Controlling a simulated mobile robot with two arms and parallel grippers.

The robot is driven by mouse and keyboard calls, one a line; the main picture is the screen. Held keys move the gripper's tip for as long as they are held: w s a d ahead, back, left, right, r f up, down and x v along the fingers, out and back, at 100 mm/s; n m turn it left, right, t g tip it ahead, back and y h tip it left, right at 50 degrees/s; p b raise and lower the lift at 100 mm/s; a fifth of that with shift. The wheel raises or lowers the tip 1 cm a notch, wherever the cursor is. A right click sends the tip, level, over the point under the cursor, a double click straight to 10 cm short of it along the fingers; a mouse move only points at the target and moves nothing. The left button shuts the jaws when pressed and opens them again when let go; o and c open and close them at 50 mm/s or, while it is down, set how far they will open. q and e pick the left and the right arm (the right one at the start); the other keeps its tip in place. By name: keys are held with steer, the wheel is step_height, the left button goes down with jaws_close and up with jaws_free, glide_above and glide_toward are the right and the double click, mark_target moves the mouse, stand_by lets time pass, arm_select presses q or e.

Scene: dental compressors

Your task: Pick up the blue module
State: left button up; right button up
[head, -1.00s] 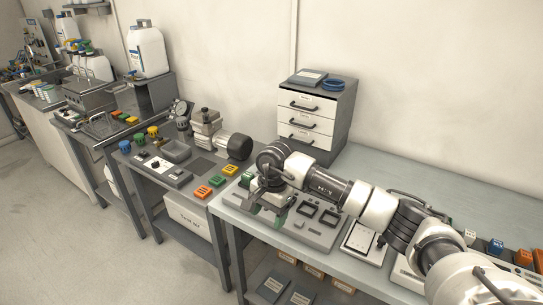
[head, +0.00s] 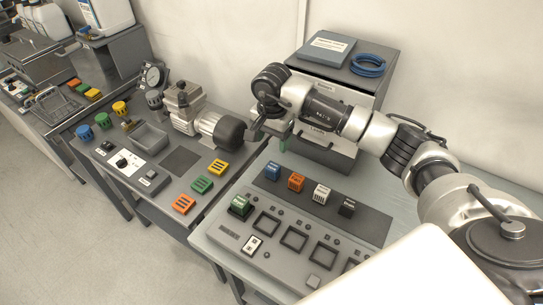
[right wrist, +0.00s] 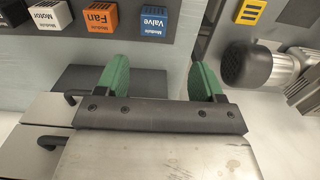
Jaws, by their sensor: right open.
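The blue module (head: 273,171) stands at the left end of a row on a dark strip at the back of the grey panel. In the right wrist view the blue module (right wrist: 154,23), labelled "Valve", is at the top, just beyond my fingertips. My right gripper (head: 277,140) hangs above and behind the row in the head view. In the right wrist view my right gripper (right wrist: 158,75) shows two green fingers spread apart with nothing between them. My left gripper is not in view.
Orange (head: 296,181), white (head: 321,194) and black (head: 347,207) modules stand beside the blue one. A green module (head: 239,207) sits on the panel (head: 277,245) near empty square sockets. A drawer unit (head: 345,85) stands behind. A motor unit (head: 217,130) is on the left bench.

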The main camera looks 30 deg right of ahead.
mark_target(273, 167)
steer(key=f, duration=0.2)
steer(key=s+f, duration=0.1)
steer(key=shift+a+f+p, duration=0.1)
steer(key=shift+f+p, duration=0.25)
steer(key=shift+p, duration=0.05)
steer(key=shift+f, duration=0.35)
steer(key=f, duration=0.1)
steer(key=f+p, duration=0.1)
steer(key=f, duration=0.1)
steer(key=f+p, duration=0.1)
steer(key=f, duration=0.1)
steer(key=shift+s+a, duration=0.2)
steer(key=shift+s, duration=0.1)
steer(key=shift+f, duration=0.25)
steer(key=shift+c, duration=0.6)
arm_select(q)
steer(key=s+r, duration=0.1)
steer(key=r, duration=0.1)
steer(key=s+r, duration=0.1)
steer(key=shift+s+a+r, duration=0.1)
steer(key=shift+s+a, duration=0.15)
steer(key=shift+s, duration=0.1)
arm_select(e)
steer(key=c, duration=0.9)
